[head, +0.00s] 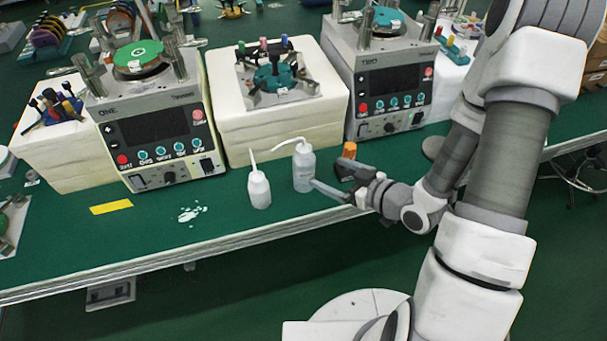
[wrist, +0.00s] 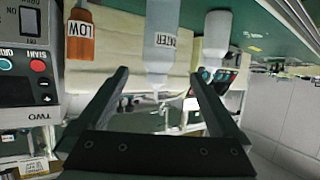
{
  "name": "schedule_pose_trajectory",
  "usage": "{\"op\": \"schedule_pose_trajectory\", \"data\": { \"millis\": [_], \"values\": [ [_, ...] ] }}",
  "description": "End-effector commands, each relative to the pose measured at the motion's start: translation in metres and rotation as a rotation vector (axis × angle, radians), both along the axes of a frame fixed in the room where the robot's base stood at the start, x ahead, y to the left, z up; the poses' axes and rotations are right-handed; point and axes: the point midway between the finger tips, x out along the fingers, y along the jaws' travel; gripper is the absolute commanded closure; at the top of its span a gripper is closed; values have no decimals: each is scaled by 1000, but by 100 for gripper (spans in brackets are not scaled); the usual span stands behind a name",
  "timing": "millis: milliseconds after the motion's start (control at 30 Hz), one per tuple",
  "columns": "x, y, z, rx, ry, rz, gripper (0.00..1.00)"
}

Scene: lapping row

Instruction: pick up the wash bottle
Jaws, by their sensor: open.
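The wash bottle (head: 303,168), translucent with a bent spout pointing left, stands upright on the green bench. In the wrist view, which is upside down, the wash bottle (wrist: 162,35) shows a label that looks like "WATER". My gripper (head: 327,175) is at its right, low and level, with open jaws pointing at it. In the wrist view my gripper (wrist: 158,76) has its fingers wide apart and empty, with the bottle lined up between them. Whether a finger touches the bottle cannot be told.
A smaller white bottle (head: 259,188) with a straight nozzle stands left of the wash bottle. A cream block (head: 275,130) is behind. A spill (head: 190,214) and yellow strip (head: 111,207) lie left.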

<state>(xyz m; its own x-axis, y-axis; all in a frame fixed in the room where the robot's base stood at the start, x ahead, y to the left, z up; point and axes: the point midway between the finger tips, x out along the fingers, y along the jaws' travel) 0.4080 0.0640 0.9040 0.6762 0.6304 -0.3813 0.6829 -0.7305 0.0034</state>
Motion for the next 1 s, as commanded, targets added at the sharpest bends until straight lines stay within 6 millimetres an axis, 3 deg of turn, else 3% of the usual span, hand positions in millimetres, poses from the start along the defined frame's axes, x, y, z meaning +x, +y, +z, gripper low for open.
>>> {"op": "schedule_pose_trajectory", "data": {
  "millis": [100,767,1000],
  "values": [
    [11,12,-12,-1,-3,3,0],
    [27,25,-20,-2,-4,1,0],
    [54,52,-32,-1,2,3,0]
  ]
}}
